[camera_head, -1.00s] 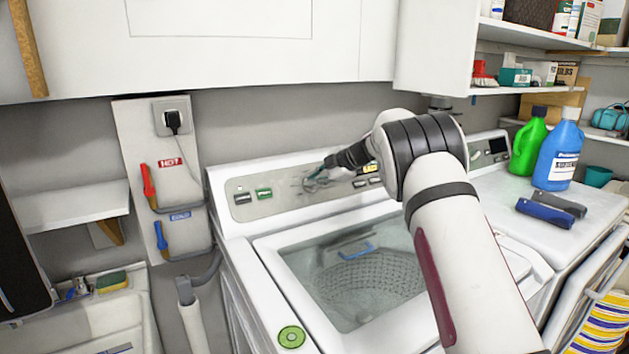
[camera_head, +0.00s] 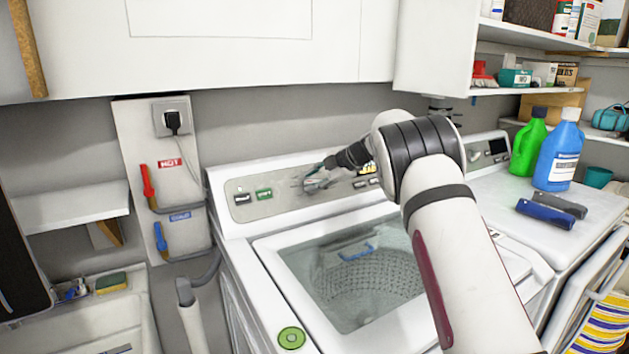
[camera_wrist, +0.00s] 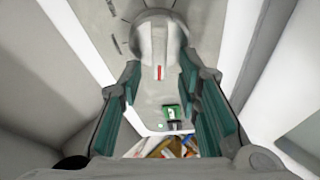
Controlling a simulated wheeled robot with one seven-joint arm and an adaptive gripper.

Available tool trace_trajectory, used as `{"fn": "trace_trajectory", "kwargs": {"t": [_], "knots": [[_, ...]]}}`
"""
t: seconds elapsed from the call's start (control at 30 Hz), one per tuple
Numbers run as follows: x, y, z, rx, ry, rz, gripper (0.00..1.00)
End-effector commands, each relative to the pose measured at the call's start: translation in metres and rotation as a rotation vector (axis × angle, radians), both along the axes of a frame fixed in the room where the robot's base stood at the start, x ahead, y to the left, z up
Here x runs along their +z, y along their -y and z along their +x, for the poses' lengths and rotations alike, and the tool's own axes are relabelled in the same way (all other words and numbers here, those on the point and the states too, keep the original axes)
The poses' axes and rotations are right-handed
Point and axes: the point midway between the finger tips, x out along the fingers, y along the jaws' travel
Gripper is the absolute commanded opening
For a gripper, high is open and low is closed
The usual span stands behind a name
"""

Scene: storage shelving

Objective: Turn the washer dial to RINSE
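The washer dial (camera_wrist: 160,45) is a pale grey round knob with a raised grip bar and a red pointer mark, seen at the top middle of the wrist view. The bar's marked end points down in that view. My gripper (camera_wrist: 160,72) has its two teal-padded fingers apart, one on each side of the marked end of the bar. Narrow gaps seem to show beside the bar; contact is not clear. In the head view my gripper (camera_head: 314,181) is at the washer's control panel (camera_head: 283,203) and hides the dial. The dial's labels are too small to read.
The washer's open tub (camera_head: 365,290) lies below the panel. Panel buttons (camera_head: 264,194) sit left of the dial. Green (camera_head: 528,145) and blue (camera_head: 559,155) bottles stand at right. An upper cabinet (camera_head: 250,45) hangs above.

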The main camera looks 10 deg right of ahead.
Motion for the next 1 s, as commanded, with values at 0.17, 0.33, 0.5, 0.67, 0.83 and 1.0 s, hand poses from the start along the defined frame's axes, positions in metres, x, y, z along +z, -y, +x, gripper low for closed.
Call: {"fn": "trace_trajectory", "kwargs": {"t": [0.17, 0.33, 0.5, 0.67, 0.83, 1.0], "knots": [[0.002, 0.002, -0.002, -0.001, 0.001, 0.000, 0.31], [0.016, 0.014, -0.014, -0.002, 0.003, 0.000, 0.31], [0.036, 0.033, -0.035, -0.004, 0.002, 0.000, 0.31], [0.054, 0.049, -0.054, -0.002, 0.002, -0.001, 0.31], [0.065, 0.061, -0.067, -0.002, 0.000, 0.000, 0.31], [0.071, 0.065, -0.072, 0.000, 0.001, 0.000, 0.31]]}}
